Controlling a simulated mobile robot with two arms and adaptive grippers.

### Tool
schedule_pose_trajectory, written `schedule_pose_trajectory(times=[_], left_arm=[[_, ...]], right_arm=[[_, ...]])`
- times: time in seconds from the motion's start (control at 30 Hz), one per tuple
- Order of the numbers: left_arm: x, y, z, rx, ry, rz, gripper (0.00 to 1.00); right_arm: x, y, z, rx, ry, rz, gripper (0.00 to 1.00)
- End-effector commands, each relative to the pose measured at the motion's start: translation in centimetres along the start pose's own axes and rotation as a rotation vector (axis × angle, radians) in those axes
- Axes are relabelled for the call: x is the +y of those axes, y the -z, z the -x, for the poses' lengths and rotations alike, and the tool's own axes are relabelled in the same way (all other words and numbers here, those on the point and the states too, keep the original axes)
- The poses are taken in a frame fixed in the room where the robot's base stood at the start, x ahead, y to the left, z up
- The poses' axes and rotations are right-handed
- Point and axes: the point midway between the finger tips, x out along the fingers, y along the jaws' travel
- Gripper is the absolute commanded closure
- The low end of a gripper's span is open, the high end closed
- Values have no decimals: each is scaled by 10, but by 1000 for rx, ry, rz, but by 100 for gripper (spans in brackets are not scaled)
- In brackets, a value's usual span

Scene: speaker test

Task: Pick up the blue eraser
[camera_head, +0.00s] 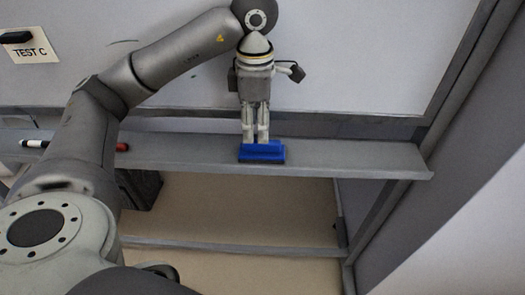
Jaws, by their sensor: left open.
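My right gripper is not in view.
The ledge (350,158) is clear right of the eraser. A marker (36,144) lies at its left, and a red tip (122,147) shows beside my arm. The whiteboard (360,60) rises behind. A sign reading TEST C (30,50) is at upper left.

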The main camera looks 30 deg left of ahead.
Motion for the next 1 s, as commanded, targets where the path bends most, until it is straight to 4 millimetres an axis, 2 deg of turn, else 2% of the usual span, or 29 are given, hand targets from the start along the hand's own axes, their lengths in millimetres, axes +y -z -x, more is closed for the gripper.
schedule_pose_trajectory(times=[0.13, 0.27, 0.43, 0.7, 0.77, 1.0], left_arm=[[1, 0, -8, 2, 1, 2, 57], [5, -1, -26, 3, 4, 2, 57], [7, -2, -48, 1, 1, 2, 57], [7, -2, -54, -1, -1, 1, 57], [7, -2, -54, -1, -1, 1, 62], [7, -2, -53, -1, -1, 1, 93]], right_arm=[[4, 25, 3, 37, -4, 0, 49], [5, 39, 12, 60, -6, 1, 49], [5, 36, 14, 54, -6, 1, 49], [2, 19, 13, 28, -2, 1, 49], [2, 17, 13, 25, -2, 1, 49], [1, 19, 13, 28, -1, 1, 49]])
